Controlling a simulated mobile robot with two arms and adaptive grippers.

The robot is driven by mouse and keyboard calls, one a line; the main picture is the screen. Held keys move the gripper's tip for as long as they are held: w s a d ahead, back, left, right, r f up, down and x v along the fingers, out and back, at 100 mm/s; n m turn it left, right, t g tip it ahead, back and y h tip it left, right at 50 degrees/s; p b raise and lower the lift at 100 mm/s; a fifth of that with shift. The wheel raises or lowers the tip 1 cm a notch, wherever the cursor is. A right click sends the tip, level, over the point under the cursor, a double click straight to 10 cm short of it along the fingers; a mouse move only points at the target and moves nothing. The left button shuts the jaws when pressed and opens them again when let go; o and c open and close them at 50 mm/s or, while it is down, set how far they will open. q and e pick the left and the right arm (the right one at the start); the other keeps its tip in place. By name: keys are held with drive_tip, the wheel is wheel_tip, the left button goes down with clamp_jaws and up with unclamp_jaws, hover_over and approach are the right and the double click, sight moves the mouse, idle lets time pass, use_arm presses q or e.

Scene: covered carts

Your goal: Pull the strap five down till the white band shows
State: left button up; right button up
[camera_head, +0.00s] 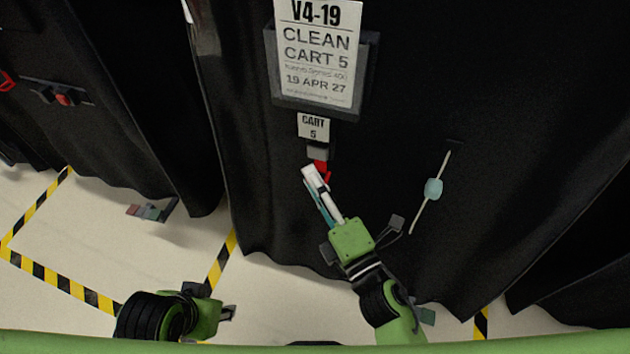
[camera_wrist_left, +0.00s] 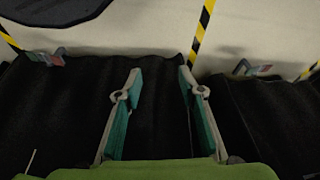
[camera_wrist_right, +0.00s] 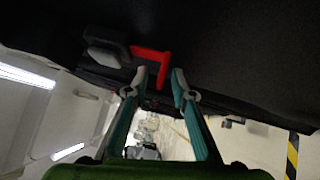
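The cart 5 strap has a red pull piece (camera_head: 321,168) below a grey buckle (camera_head: 317,152), under the small "CART 5" tag (camera_head: 313,127) on the black cover. In the right wrist view the red piece (camera_wrist_right: 150,54) is bent like an L beside the grey buckle (camera_wrist_right: 104,52). My right gripper (camera_wrist_right: 160,77) is open, its fingertips just at the red piece's lower end; I cannot tell whether they touch it. In the head view this gripper (camera_head: 312,172) partly covers the red piece. No white band is visible. My left gripper (camera_wrist_left: 160,75) is open and empty, low at the left.
A large sign (camera_head: 318,55) reading "CLEAN CART 5" hangs above the tag. A pale blue-green piece (camera_head: 433,189) sits on a slanted light cord to the right. Another covered cart (camera_head: 120,100) stands left. Striped floor tape (camera_head: 62,283) marks the clear floor.

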drive_tip(key=shift+c, duration=0.3)
clamp_jaws()
